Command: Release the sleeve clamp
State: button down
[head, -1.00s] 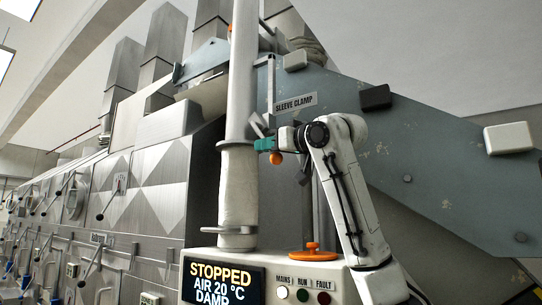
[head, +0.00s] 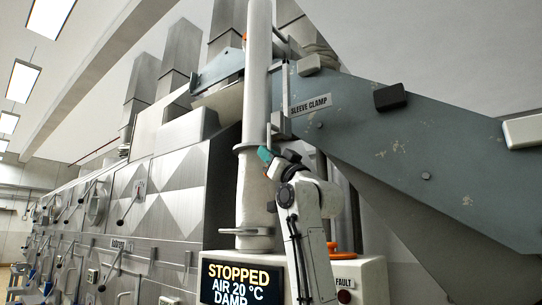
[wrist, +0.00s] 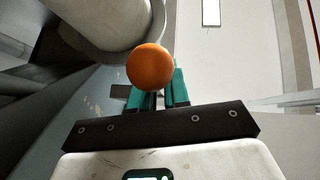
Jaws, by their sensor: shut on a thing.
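The "SLEEVE CLAMP" label (head: 311,104) is on the blue-grey sloping panel (head: 420,140) in the head view. A pale upright pipe (head: 257,75) stands left of it, with a wider off-white sleeve (head: 252,190) around its lower part. My gripper (head: 265,155) has teal fingers and is raised in front of the sleeve, below the label. In the wrist view my gripper (wrist: 158,95) is shut on an orange ball knob (wrist: 150,67).
A control box with a lit display (head: 241,284) reading "STOPPED AIR 20 °C DAMP" stands below the pipe. An orange handwheel (head: 345,250) on it is partly behind my arm. A long metal machine with levers (head: 130,200) runs off left.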

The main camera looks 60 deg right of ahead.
dwell(0.4)
jog(key=c, duration=1.2)
grip_release()
jog(key=shift+f, duration=0.1)
jog(key=b+v, duration=0.3)
jog(key=v, duration=0.7)
jog(key=shift+s+f+b, duration=0.25)
jog(key=shift+b, duration=0.15)
